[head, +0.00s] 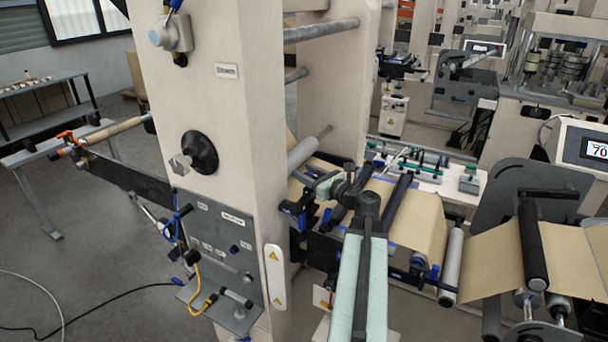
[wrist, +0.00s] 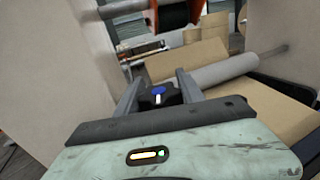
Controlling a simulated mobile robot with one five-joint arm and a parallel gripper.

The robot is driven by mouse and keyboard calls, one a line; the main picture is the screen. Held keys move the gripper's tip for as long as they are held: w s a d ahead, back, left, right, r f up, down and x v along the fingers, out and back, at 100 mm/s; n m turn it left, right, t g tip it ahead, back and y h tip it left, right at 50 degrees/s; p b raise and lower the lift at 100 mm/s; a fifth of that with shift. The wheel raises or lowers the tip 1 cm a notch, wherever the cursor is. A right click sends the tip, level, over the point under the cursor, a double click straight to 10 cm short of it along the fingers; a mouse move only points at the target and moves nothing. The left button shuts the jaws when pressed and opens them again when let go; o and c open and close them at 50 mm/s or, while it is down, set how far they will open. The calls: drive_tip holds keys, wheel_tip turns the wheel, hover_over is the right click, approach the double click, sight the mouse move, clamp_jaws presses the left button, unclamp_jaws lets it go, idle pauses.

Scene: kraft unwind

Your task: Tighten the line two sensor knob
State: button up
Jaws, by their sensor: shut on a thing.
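In the wrist view, my gripper (wrist: 158,88) has one finger on each side of a black lobed knob (wrist: 150,101) with a blue centre and a white mark. The fingers are shut on the knob. In the head view, my arm reaches forward and bends left, with my gripper (head: 312,184) beside the right side of the pale machine column. The knob is too small or hidden there to make out. No label on the knob is readable.
The pale column (head: 212,80) stands close on the left of my gripper. A grey roller (wrist: 225,72) and brown kraft web (wrist: 265,105) lie just beyond and right of it. A control panel (head: 225,250) and a yellow cable (head: 195,285) are on the column's front.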

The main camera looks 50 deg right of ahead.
drive_tip(key=shift+d+r+m+h, duration=0.1)
drive_tip(key=shift+r+m+h, duration=0.05)
drive_tip(key=shift+m+h, duration=0.15)
drive_tip(key=o, duration=1.4)
drive_tip(key=shift+s, duration=0.1)
